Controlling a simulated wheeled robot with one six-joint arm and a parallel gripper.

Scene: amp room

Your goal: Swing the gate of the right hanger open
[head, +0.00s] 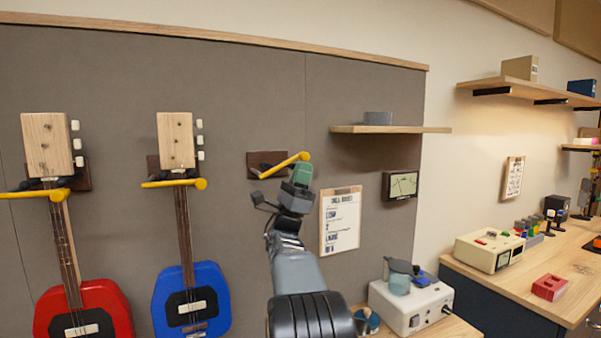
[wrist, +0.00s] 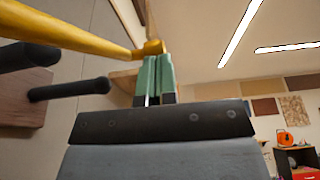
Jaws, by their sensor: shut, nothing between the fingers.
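The right hanger is a dark wood block (head: 257,160) on the grey wall panel, with no guitar on it. Its yellow gate (head: 283,166) slants up to the right in the head view and ends in a round knob. In the wrist view the gate (wrist: 75,28) runs along the top left, in front of two black prongs (wrist: 70,89). My gripper (head: 301,172) is shut and empty, its green fingers just below the knob. In the wrist view the fingertips (wrist: 153,60) overlap the knob's lower edge; I cannot tell whether they touch.
A red guitar (head: 85,305) and a blue guitar (head: 192,300) hang to the left, each behind a yellow gate. A small shelf (head: 390,129), a paper sheet (head: 340,220) and a meter (head: 400,185) are to the right. A white device (head: 410,303) stands below.

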